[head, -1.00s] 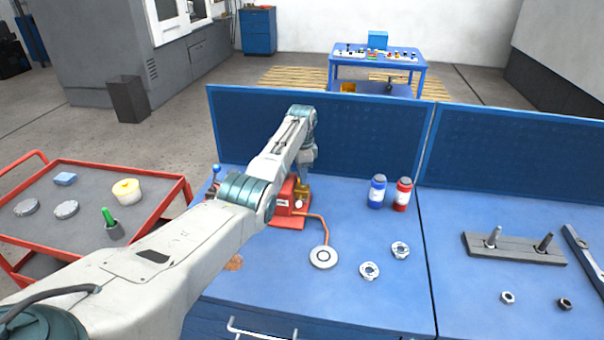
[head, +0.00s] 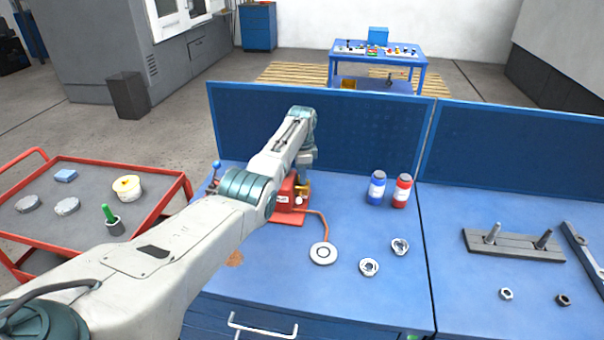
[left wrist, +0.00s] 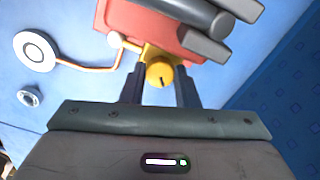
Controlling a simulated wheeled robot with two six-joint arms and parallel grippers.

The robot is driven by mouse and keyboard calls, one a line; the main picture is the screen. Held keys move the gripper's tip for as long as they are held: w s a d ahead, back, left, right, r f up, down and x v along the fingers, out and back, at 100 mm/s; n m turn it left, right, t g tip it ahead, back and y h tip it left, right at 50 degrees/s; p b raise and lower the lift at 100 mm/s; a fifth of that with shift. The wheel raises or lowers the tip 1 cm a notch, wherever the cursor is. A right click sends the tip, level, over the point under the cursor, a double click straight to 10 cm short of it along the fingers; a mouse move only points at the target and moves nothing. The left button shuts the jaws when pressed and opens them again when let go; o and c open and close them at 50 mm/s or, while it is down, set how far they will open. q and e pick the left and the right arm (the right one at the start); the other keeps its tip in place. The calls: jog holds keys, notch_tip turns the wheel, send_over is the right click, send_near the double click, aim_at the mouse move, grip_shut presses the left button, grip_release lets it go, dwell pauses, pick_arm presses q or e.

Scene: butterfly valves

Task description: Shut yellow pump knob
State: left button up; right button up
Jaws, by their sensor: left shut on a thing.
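The red pump (head: 285,203) stands on the blue bench, partly hidden behind my left arm. Its yellow knob (left wrist: 159,74) shows in the left wrist view with a dark line on its face. My left gripper (left wrist: 158,88) has one finger on each side of the knob and is shut on it. In the head view my left gripper (head: 304,180) is at the pump's right side, and the yellow part (head: 301,197) there is small and partly covered. A copper-coloured pipe (head: 325,225) runs from the pump to a round white disc (head: 323,253). My right gripper is not in view.
A blue bottle (head: 376,188) and a red bottle (head: 401,190) stand right of the pump. Metal flanges (head: 369,267) lie in front. A blue panel (head: 350,135) closes the bench's back. A red-framed cart (head: 150,169) stands at the left.

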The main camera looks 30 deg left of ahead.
pick_arm(q)
jog(key=m, duration=0.4)
jog(key=shift+m, duration=0.3)
jog(key=shift+m+p, duration=0.3)
jog(key=shift+m, duration=1.5)
jog(key=o, duration=0.7)
jog(key=shift+r, duration=0.15)
notch_tip(320, 180, up, 11)
jog(key=b, duration=0.3)
jog(key=shift+f, duration=0.25)
